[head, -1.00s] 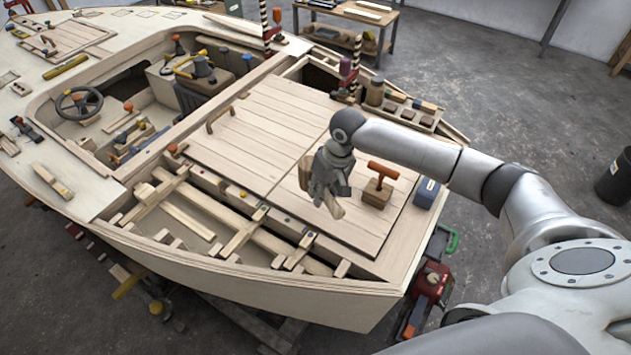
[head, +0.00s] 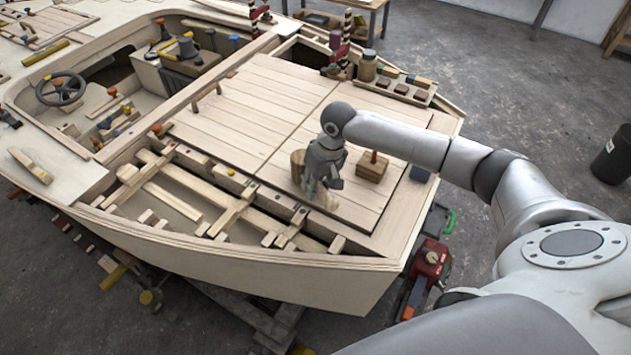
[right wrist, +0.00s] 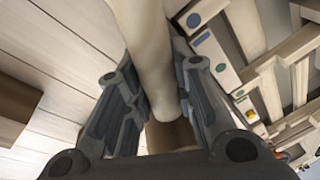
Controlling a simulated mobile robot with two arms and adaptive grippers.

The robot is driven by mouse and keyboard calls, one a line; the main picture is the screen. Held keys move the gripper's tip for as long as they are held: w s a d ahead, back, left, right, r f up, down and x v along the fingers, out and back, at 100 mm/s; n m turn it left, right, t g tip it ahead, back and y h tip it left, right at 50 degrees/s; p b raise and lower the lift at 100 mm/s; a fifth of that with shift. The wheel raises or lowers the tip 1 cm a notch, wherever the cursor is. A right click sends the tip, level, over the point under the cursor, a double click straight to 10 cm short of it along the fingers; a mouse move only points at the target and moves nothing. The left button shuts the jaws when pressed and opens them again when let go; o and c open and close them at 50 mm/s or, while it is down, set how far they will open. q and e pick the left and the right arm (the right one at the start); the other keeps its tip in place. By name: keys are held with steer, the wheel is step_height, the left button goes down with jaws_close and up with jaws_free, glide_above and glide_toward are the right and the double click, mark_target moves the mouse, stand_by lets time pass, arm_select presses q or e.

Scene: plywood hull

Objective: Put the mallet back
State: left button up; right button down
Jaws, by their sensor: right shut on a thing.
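The mallet (head: 298,166) is in my right gripper (head: 322,185), over the near part of the planked hatch deck (head: 285,105). Its brown wooden head shows to the left of the gripper, and a pale end shows below the fingers. In the right wrist view the pale mallet handle (right wrist: 148,55) runs between the two dark fingers of my right gripper (right wrist: 158,80), which are shut on it. I cannot tell whether the mallet touches the deck. My left gripper is out of view.
Open framing (head: 215,205) lies near left of the deck. A rack of small blocks (head: 405,88) and a jar (head: 367,66) stand at the far edge.

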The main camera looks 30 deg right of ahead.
steer(key=shift+r, duration=0.1)
steer(key=c, duration=1.2)
jaws_free()
steer(key=shift+f, duration=0.2)
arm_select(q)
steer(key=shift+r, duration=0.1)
arm_select(e)
steer(key=shift+o, duration=0.2)
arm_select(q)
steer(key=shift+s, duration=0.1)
arm_select(e)
steer(key=shift+f, duration=0.1)
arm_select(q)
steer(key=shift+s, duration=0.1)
arm_select(e)
steer(key=v, duration=1.2)
